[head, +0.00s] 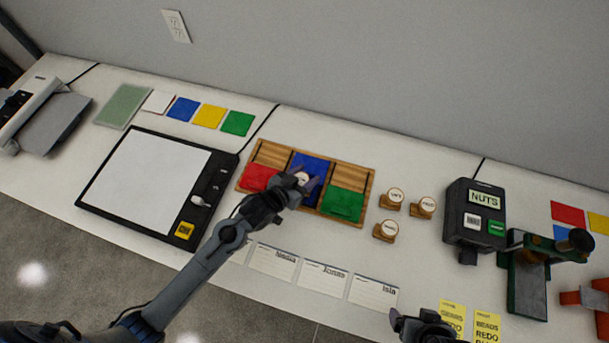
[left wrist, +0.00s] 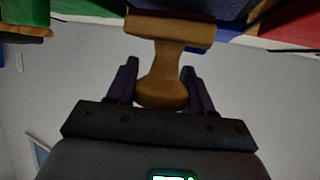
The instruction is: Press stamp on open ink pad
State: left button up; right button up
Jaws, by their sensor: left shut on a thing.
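A wooden stamp (left wrist: 162,85) with a waisted handle is between the fingers of my left gripper (left wrist: 160,78), which is shut on it. In the head view, the stamp's pale round top (head: 302,179) shows between the fingers, over the blue ink pad (head: 313,163). The blue pad fills the middle section of a wooden tray (head: 272,153), between a red pad (head: 258,177) and a green pad (head: 343,204). In the left wrist view, the stamp's base is close to a dark blue surface; I cannot tell if they touch. My right gripper (head: 425,322) is at the bottom edge, its jaws unclear.
Several other wooden stamps (head: 391,199) stand right of the tray. A black-framed white board (head: 155,178) lies to its left. Name cards (head: 322,276) lie in front. A dark label device (head: 475,220) and a green press (head: 527,280) stand at the right.

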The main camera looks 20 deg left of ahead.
pick_arm(q)
jog(key=shift+f+b, duration=0.3)
jog(key=shift+f, duration=0.5)
dwell(0.6)
jog(key=shift+f, duration=0.45)
dwell(0.7)
jog(key=shift+r+p, duration=0.1)
jog(key=shift+p, duration=0.25)
notch_tip(320, 180, up, 3)
jog(key=p, duration=0.3)
jog(key=shift+s, duration=0.15)
jog(key=shift+r+p, duration=1.25)
jog(key=shift+w, duration=0.2)
jog(key=shift+f, duration=0.1)
jog(key=shift+f+b, duration=0.65)
jog(key=shift+f, duration=0.85)
